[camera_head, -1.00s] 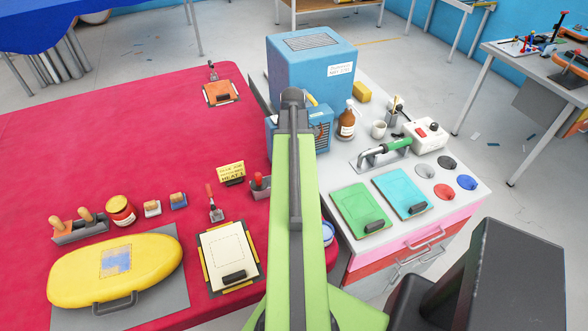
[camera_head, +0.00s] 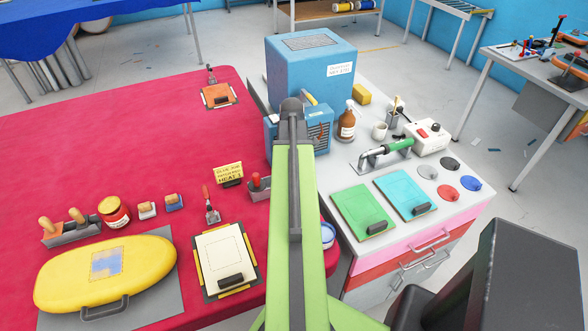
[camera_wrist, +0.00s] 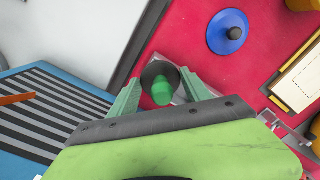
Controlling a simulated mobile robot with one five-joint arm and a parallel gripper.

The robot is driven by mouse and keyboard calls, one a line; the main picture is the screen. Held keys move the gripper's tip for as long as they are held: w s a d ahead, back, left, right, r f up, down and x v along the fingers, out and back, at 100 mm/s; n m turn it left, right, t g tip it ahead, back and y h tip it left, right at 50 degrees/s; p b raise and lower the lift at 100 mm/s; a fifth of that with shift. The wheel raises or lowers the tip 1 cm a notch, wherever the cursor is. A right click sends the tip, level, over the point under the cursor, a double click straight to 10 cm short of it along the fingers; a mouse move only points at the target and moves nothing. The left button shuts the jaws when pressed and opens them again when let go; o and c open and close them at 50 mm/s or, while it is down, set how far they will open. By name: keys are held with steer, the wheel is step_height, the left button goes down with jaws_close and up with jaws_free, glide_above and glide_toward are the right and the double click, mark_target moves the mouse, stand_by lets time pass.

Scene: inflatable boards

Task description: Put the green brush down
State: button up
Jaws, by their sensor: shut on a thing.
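The green brush (camera_wrist: 162,92) shows in the wrist view as a green handle end with a dark round part, between the two pale green fingers of my gripper (camera_wrist: 160,90). My gripper is shut on it. The brush is above or near a grey holder on the red table; I cannot tell whether it touches. In the head view my green arm hides the gripper and the brush. A grey holder with a red-topped brush (camera_head: 256,182) stands just left of the arm in the head view.
A blue lid with a black knob (camera_wrist: 228,32) lies on the red table (camera_head: 150,130). A blue vented box (camera_wrist: 50,120) is close at left in the wrist view. The yellow case (camera_head: 60,285) and cream board (camera_head: 222,250) lie at left. A grey-topped cart (camera_head: 340,170) stands at right.

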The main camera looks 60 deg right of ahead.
steer(key=o, duration=1.2)
steer(key=shift+s+a+f, duration=0.15)
steer(key=shift+a, duration=0.05)
steer(key=shift+d+r+p, duration=0.2)
steer(key=shift+r+p, duration=0.3)
steer(key=shift+p, duration=0.05)
step_height(320, 180, up, 12)
steer(key=p, duration=1.2)
steer(key=shift+w+d, duration=0.25)
steer(key=shift+w, duration=0.1)
